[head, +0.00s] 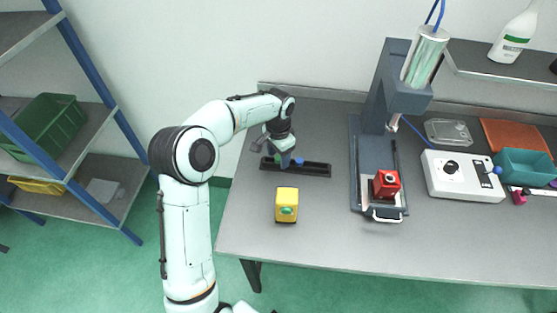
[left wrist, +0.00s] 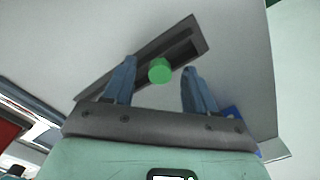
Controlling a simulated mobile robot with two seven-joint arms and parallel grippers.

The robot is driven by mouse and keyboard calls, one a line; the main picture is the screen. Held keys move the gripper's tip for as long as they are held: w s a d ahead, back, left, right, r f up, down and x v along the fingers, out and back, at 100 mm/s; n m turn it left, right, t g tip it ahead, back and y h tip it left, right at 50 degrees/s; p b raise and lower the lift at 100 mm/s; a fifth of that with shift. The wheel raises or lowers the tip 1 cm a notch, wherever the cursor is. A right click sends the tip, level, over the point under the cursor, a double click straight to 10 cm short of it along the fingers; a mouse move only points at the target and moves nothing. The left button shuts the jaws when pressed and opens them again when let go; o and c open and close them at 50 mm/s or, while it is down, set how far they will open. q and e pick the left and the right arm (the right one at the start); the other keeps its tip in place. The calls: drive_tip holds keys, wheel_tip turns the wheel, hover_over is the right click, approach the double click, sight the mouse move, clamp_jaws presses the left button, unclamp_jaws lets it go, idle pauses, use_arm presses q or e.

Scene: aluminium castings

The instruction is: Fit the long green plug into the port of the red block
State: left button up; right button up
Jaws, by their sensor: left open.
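My left gripper (head: 285,160) points down over a narrow black tray (head: 318,170) on the table, its fingers apart. In the left wrist view the round end of a green plug (left wrist: 159,70) shows between the open fingers (left wrist: 158,88), not gripped. In the head view the gripper mostly hides this plug, and I cannot tell its length. The red block (head: 387,184) sits at the front of the grey press, with a round port facing up. My right gripper is not in view.
A blue piece (head: 298,161) is at the tray, beside the gripper. A yellow block (head: 287,198) with a green round part stands in front. The press (head: 372,140), a white control box (head: 462,176) and a teal bin (head: 524,167) stand to the right.

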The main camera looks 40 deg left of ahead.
use_arm(q)
clamp_jaws()
